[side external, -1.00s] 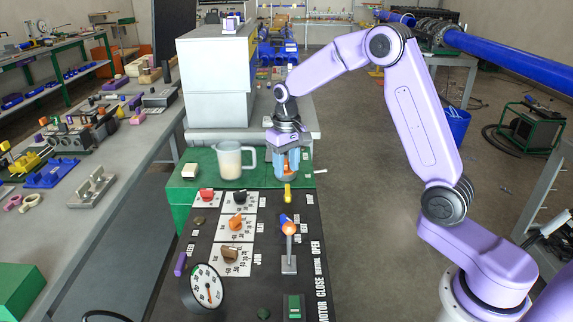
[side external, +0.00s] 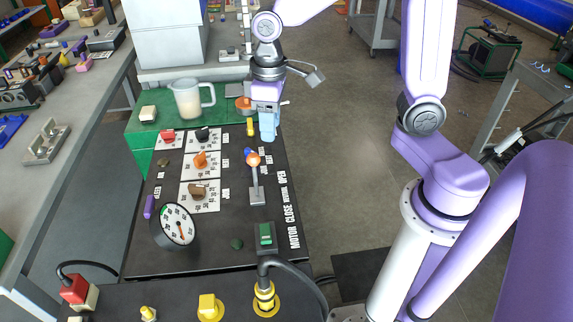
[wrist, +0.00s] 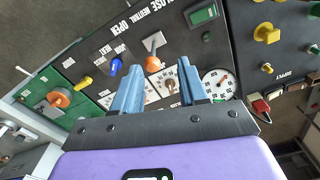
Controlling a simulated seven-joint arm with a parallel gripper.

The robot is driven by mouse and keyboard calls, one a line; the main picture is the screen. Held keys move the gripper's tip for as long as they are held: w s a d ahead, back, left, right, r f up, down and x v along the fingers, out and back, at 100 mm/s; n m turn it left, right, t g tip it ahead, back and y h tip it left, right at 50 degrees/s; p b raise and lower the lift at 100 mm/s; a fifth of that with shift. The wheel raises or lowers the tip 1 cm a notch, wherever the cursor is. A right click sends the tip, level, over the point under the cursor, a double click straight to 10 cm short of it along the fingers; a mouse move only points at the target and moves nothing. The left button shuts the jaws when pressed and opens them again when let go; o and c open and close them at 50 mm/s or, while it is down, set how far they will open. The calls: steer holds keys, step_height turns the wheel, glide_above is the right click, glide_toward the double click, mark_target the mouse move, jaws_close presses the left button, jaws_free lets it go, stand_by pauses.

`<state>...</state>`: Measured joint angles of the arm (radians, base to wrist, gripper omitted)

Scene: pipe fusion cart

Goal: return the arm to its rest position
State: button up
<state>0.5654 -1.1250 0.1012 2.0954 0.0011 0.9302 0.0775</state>
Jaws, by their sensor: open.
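My gripper (side external: 267,128) hangs from my purple arm above the far right part of the black control panel (side external: 215,243) in the side external view. In the wrist view my gripper (wrist: 157,85) shows two blue fingers spread apart with nothing held between them. An orange-knobbed lever (side external: 254,161) stands on the panel, nearer the camera than the gripper; the lever knob (wrist: 154,63) shows between the fingers in the wrist view. An orange round knob (side external: 243,104) sits on the green top just left of the gripper.
A clear jug (side external: 187,98) and a white block (side external: 148,113) stand on the green top. A round gauge (side external: 176,224), coloured knobs and a green switch (side external: 265,234) rise from the panel. Floor right of the panel is open. A grey bench (side external: 75,130) runs along the left.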

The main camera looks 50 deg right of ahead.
steer(key=s+d+n, duration=0.3)
steer(key=s+n, duration=0.4)
steer(key=s, duration=1.2)
steer(key=shift+s, duration=0.4)
